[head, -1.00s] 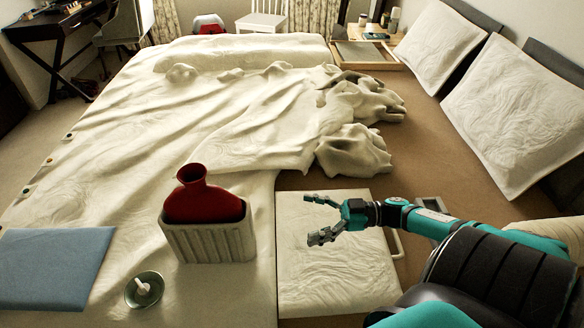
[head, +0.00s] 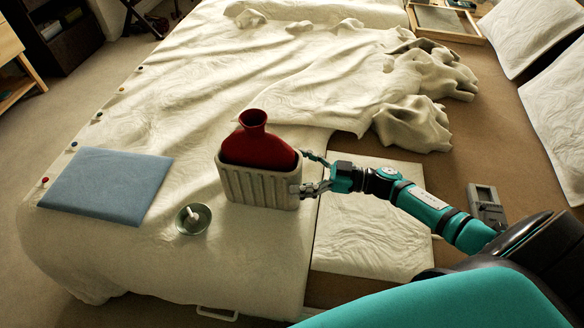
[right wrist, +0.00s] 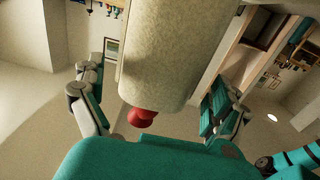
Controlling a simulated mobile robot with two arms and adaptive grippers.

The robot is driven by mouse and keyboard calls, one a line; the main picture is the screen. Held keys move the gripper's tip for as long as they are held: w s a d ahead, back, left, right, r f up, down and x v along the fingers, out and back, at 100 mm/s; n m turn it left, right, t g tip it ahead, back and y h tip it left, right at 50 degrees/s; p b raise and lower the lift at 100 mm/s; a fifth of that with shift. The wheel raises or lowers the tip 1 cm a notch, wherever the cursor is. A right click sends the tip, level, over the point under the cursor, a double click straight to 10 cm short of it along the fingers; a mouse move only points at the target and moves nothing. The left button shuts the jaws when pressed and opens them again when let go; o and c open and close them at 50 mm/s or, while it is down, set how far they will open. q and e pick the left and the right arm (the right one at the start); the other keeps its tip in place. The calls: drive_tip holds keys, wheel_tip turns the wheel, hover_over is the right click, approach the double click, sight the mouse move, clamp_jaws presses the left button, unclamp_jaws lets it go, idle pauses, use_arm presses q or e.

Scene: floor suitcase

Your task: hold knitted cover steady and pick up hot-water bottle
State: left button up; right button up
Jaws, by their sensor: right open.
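The red hot-water bottle (head: 259,146) stands upright in the ribbed, cream knitted cover (head: 258,188), its neck and shoulders above the rim and its lower part hidden. The cover stands on the pale bedding. My right gripper (head: 314,174) is open at the cover's right end, one finger by the far side and one by the near side. In the right wrist view, the cover (right wrist: 160,55) lies between the spread fingers, and the red bottle neck (right wrist: 141,117) shows past its edge. I cannot tell whether the fingers touch it. My left gripper is not in view.
A blue flat panel (head: 108,185) lies left of the cover. A small green bowl (head: 193,218) with a white item sits in front of the cover. A white quilted pad (head: 370,225) lies under my right arm. Bunched bedding (head: 415,120) lies behind.

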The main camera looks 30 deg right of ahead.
drive_tip(key=shift+x, duration=0.85)
drive_tip(key=shift+w+a, duration=0.1)
drive_tip(key=shift+a, duration=0.1)
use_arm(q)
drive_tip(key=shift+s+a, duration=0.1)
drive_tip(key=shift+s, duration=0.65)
use_arm(e)
drive_tip(key=c, duration=1.1)
